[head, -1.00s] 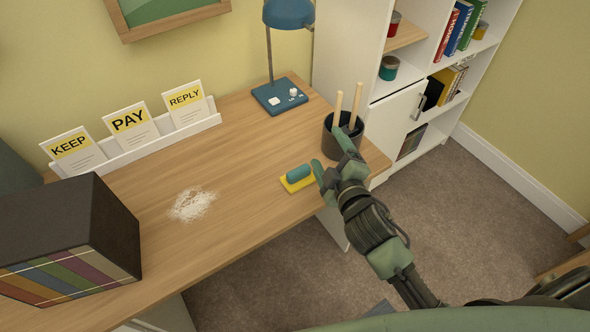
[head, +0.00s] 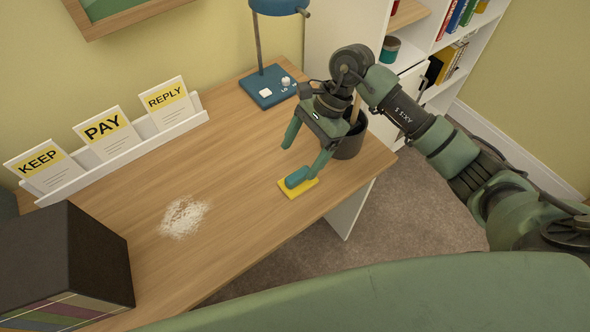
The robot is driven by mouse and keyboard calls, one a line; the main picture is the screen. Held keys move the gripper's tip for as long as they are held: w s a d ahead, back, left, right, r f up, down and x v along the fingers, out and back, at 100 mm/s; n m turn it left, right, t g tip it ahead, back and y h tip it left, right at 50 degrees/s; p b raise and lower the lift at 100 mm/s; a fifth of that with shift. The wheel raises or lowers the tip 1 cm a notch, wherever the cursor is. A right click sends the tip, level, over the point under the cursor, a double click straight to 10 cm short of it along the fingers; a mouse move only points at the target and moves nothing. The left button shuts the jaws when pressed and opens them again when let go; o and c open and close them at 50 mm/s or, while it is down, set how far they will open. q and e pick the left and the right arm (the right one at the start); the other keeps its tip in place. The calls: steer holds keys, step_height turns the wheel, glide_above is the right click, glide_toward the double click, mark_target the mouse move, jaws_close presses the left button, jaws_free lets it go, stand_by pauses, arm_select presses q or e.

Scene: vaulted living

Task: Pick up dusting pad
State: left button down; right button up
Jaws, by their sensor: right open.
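The dusting pad (head: 298,187) lies on the desk near its right front edge. It has a yellow base and a teal grip on top. My right gripper (head: 304,160) is open just above and behind the pad, pointing down. One finger hangs close over the teal grip and partly covers it; I cannot tell whether it touches. The other finger is farther left and back, above bare wood. My left gripper is not in view.
A dark cup (head: 350,143) with sticks stands right behind my gripper. A blue lamp (head: 268,88) is at the back. White powder (head: 184,217) lies mid-desk. A letter rack (head: 130,155) and a dark box (head: 70,255) are at left. The desk's front middle is clear.

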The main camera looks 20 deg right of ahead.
mark_target(299, 173)
steer(key=shift+d+f+h, duration=0.1)
steer(key=shift+d+h, duration=0.3)
steer(key=shift+d, duration=0.45)
steer(key=shift+d+f, duration=0.15)
steer(key=x, duration=0.2)
steer(key=p+x, duration=0.1)
steer(key=x, duration=0.1)
steer(key=p+x, duration=0.1)
steer(key=x, duration=0.1)
steer(key=shift+s+a, duration=0.35)
steer(key=shift+a, duration=0.05)
steer(key=shift+a+f, duration=0.1)
steer(key=shift+f, duration=0.45)
steer(key=c, duration=1.5)
